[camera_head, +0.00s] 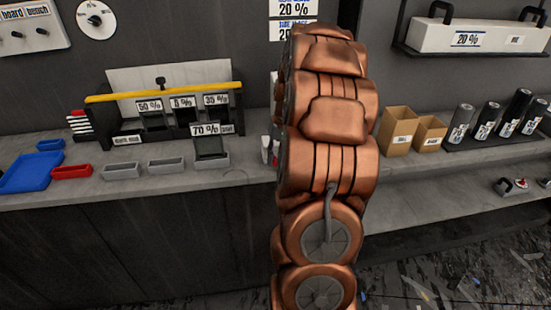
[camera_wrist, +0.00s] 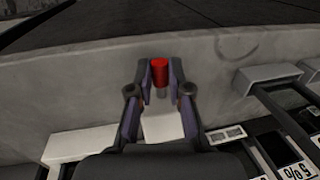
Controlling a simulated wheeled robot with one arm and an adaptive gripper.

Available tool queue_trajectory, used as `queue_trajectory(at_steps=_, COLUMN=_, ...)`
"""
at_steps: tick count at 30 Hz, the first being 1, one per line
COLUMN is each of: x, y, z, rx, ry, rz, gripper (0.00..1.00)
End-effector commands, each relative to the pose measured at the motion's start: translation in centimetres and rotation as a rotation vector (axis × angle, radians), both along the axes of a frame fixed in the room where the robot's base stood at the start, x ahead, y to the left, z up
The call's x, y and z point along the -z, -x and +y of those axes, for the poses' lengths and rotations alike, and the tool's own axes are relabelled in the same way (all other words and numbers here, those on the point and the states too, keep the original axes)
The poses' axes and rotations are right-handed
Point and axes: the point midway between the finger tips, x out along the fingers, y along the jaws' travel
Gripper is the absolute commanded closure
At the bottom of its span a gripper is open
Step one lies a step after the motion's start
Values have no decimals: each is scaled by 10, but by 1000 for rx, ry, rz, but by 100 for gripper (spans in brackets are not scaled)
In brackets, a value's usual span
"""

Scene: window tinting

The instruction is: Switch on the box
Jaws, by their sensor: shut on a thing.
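The box (camera_head: 160,110), a dark open frame with a yellow bar on top and tinted samples marked 50 %, 5 % and 35 %, stands on the bench. In the wrist view part of its dark frame (camera_wrist: 265,135) shows at lower right. My gripper (camera_wrist: 160,82) has its fingers closed around a small red cylindrical piece (camera_wrist: 160,72) with a grey lower part. It is over the bench beside the box. I cannot tell whether the red piece is attached to anything. In the head view my copper-coloured arm hides the gripper.
Grey trays (camera_head: 166,164), a red tray (camera_head: 71,171) and a blue tray (camera_head: 32,172) sit left on the bench. Cardboard boxes (camera_head: 397,130) and dark canisters (camera_head: 462,125) stand to the right. The bench top (camera_wrist: 70,85) around the gripper is mostly bare.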

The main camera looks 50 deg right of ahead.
Motion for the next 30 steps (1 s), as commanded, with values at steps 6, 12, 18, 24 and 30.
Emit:
queue_trajectory(at_steps=6, x=-3, y=-3, z=-2, rx=-2, ry=-77, rz=103, gripper=100)
queue_trajectory(at_steps=12, x=-7, y=-6, z=-4, rx=-1, ry=-143, rz=190, gripper=100)
queue_trajectory(at_steps=18, x=-10, y=-7, z=-6, rx=0, ry=-202, rz=266, gripper=100)
queue_trajectory(at_steps=24, x=-12, y=-9, z=-6, rx=0, ry=-249, rz=328, gripper=100)
queue_trajectory(at_steps=30, x=-13, y=-10, z=-7, rx=1, ry=-280, rz=370, gripper=100)
